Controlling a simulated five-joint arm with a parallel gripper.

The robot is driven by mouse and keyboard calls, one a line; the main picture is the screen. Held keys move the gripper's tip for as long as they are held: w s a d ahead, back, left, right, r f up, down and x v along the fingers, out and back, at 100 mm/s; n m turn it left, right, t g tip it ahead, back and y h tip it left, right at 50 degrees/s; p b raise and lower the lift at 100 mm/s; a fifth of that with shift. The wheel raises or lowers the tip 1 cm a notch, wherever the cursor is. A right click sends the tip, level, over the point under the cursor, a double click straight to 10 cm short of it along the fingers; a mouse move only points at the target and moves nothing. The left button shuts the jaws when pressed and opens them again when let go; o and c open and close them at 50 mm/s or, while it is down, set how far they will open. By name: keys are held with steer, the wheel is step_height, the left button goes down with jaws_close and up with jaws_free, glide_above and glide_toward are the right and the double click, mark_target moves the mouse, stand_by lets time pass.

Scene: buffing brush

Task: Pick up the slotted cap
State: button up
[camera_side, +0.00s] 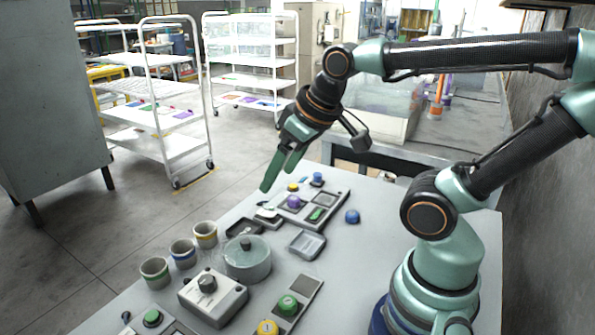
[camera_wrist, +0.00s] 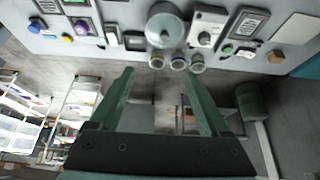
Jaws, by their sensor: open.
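I cannot tell for sure which piece is the slotted cap; no slot is clear at this size. Small round caps or knobs include a loose blue one (camera_side: 352,216) at the table's right, a green one (camera_side: 287,305) and a yellow one (camera_side: 268,328) in front, and a purple one (camera_side: 293,202) on the far panel. The purple one also shows at the upper left of the wrist view (camera_wrist: 82,27). My gripper (camera_side: 277,181) is open and empty, above the table's far left edge. In the wrist view its fingers (camera_wrist: 158,72) are spread, with floor between them.
Three cups (camera_side: 182,253) line the left table edge beside a lidded round pot (camera_side: 248,262). A grey box with a knob (camera_side: 213,300) and a shallow tray (camera_side: 307,244) stand nearby. The table's right part (camera_side: 350,275) is mostly clear. White shelf carts (camera_side: 160,115) stand behind.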

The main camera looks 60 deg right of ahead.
steer(key=m+g, duration=0.6)
steer(key=m, duration=1.6)
glide_above(294, 198)
step_height(294, 198, down, 10)
step_height(294, 198, down, 12)
steer(key=shift+f, duration=0.1)
jaws_close()
